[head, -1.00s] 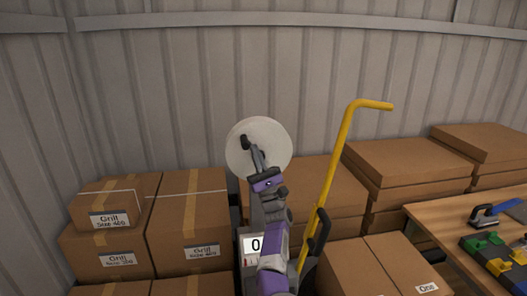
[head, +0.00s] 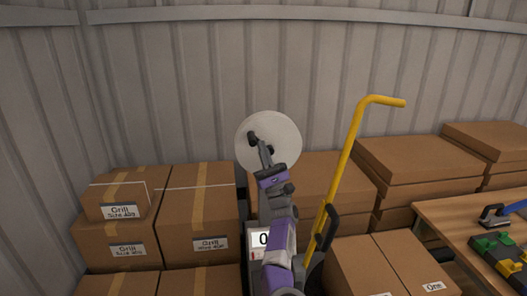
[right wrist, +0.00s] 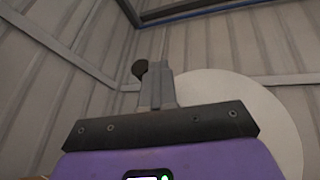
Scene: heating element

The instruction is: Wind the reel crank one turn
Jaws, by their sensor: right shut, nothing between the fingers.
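The reel shows as a pale round disc (head: 285,140) in front of the corrugated wall; it also shows in the right wrist view (right wrist: 262,112). A dark crank knob (head: 253,136) stands in front of the disc's left part, and it shows in the right wrist view (right wrist: 139,69) just beyond the fingertips, to their left. My right gripper (head: 265,153) is shut and empty, its fingers pointing up toward the knob; they show in the right wrist view (right wrist: 158,88). Whether they touch the knob I cannot tell. The crank arm is mostly hidden. My left gripper is out of view.
A white display (head: 261,240) reading 0 sits partly behind my right arm. A yellow bent handle (head: 345,160) rises close on the right. Cardboard boxes stand left (head: 195,215) and right (head: 365,265). A wooden table (head: 455,215) with tools is at far right.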

